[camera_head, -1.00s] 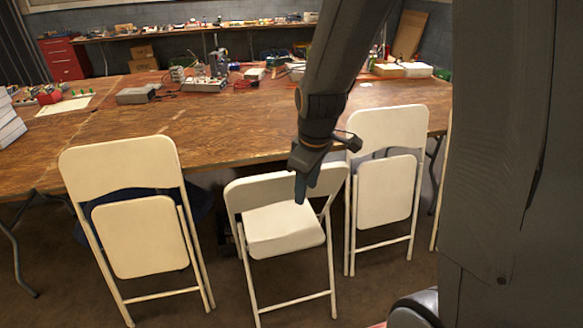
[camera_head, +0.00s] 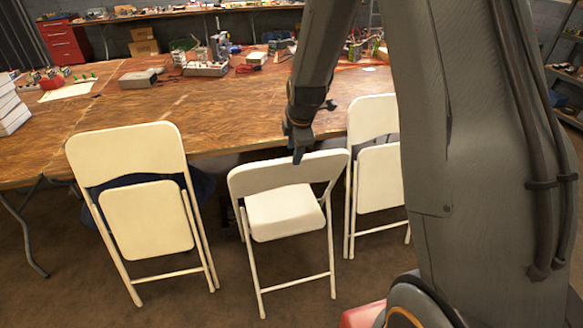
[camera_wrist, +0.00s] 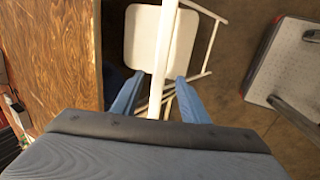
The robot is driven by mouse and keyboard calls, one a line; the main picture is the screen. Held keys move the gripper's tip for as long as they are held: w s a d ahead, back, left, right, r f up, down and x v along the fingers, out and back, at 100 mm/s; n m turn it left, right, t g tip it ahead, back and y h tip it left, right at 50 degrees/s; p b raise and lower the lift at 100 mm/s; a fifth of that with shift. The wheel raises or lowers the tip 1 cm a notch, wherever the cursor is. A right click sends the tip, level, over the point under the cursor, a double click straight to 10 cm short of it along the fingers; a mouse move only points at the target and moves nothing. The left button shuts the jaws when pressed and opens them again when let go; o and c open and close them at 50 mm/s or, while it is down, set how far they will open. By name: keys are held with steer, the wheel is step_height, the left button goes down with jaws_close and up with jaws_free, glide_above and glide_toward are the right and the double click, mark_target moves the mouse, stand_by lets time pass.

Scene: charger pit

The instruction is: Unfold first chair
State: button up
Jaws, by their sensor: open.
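The middle white folding chair (camera_head: 285,215) stands in front of the table with its seat lowered and its backrest tilted. My gripper (camera_head: 299,158) points down at the top edge of that chair's backrest. In the wrist view, the blue fingers of my gripper (camera_wrist: 161,80) are apart, one on each side of the thin white backrest edge (camera_wrist: 163,50). I cannot tell whether they touch it. The chair's white seat (camera_wrist: 142,35) shows beneath. A folded white chair (camera_head: 147,220) stands to the left. Another folded chair (camera_head: 378,180) stands to the right, partly hidden by my arm.
The long wooden table (camera_head: 215,115) runs behind the chairs and carries tools and small devices. White boxes (camera_head: 12,110) are stacked at its left. A red cabinet (camera_head: 65,42) stands at the back. Brown floor (camera_head: 185,300) is clear in front of the chairs.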

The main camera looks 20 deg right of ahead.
mark_target(292, 170)
steer(key=b+x, duration=0.4)
steer(key=x, duration=0.4)
steer(key=shift+b, duration=0.4)
steer(key=shift+c, duration=0.5)
jaws_close()
stand_by(0.3)
steer(key=shift+o, duration=0.5)
jaws_free()
